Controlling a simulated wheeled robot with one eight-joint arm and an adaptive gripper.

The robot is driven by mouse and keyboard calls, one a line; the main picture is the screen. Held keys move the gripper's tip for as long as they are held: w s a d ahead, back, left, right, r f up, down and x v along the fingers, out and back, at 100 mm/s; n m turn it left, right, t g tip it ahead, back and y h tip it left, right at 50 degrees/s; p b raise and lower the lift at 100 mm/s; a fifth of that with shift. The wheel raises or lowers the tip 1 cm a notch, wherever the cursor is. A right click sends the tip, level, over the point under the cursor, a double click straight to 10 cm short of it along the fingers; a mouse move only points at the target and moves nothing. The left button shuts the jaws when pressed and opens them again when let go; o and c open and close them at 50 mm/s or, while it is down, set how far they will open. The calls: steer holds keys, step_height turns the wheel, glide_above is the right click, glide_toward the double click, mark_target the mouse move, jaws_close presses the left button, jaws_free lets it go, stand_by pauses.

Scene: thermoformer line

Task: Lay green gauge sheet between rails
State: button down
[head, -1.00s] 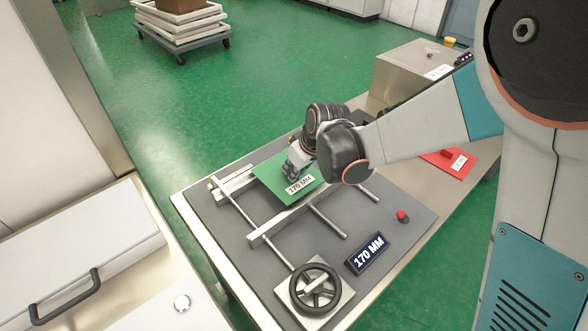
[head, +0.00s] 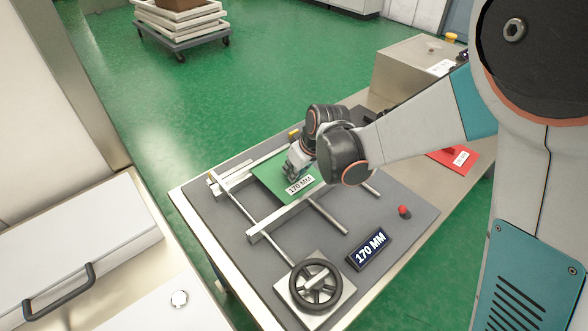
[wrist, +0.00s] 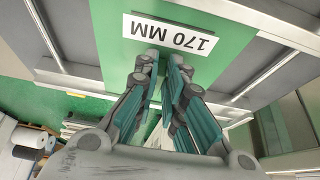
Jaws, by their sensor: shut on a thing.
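The green gauge sheet (head: 268,182), with a white "170 MM" label, lies or hovers flat between the two pale rails: the back rail (head: 230,176) and the front rail (head: 270,225). Its near edge is close beside the front rail; I cannot tell whether it rests on the bed. My gripper (head: 290,172) is over the sheet, fingers pointing down beside the label. In the wrist view my gripper (wrist: 163,58) has its fingers closed together at the green sheet (wrist: 120,25), next to the upside-down label (wrist: 169,35). The part gripped is hidden between the fingertips.
A black handwheel (head: 315,285) stands at the bench's front, beside a "170 MM" display (head: 369,249) and a red button (head: 404,211). A red sheet (head: 458,160) lies to the right. A metal box (head: 412,65) stands at the back right.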

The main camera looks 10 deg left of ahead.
steer(key=shift+f, duration=0.15)
steer(key=c, duration=2.1)
jaws_free()
steer(key=o, duration=0.5)
steer(key=v, duration=0.7)
steer(key=shift+r, duration=0.3)
